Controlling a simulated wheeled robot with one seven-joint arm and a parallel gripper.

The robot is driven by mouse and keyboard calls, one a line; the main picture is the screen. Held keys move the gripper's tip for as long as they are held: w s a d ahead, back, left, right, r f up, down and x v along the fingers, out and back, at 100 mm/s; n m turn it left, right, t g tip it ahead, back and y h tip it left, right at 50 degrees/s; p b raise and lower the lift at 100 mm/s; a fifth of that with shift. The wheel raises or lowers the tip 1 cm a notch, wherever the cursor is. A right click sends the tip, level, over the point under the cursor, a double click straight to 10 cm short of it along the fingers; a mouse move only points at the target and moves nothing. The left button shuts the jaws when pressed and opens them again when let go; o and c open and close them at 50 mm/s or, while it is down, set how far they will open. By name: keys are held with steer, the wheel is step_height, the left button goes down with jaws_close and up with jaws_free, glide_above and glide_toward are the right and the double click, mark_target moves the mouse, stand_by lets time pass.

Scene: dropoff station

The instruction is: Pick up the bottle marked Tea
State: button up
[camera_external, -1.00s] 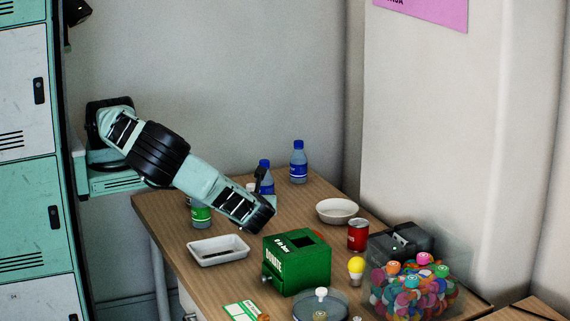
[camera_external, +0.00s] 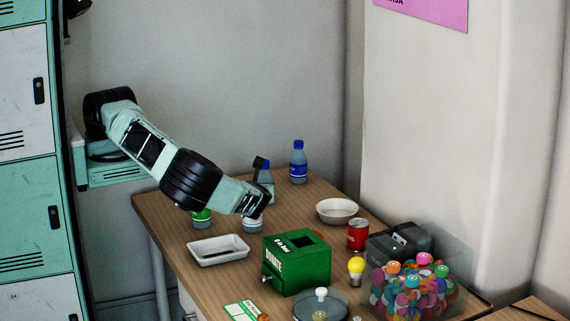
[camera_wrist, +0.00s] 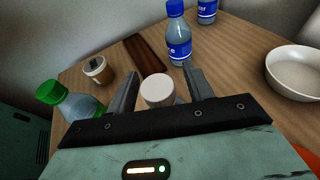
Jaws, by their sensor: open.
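My gripper (camera_external: 262,188) is open above the far left part of the table; its two fingers also show in the wrist view (camera_wrist: 162,77). A round white-topped container (camera_wrist: 158,88) shows between the fingers, not clasped; it stands below the gripper in the external view (camera_external: 253,224). A green-capped bottle (camera_wrist: 76,103) is left of the fingers, and its green label shows in the external view (camera_external: 201,215). A blue-capped bottle (camera_wrist: 178,42) is just beyond the fingers. Another blue-capped bottle (camera_external: 298,164) stands farther back. I cannot read "Tea" on any label.
A white tray (camera_external: 200,260), green donation box (camera_external: 303,272), white bowl (camera_external: 337,218) and red can (camera_external: 357,240) stand nearer the front. A paper cup (camera_wrist: 97,72) and a dark brown flat object (camera_wrist: 146,54) lie beyond the fingers. Walls rise behind the table.

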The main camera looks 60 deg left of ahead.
steer(key=shift+c, duration=0.2)
jaws_close()
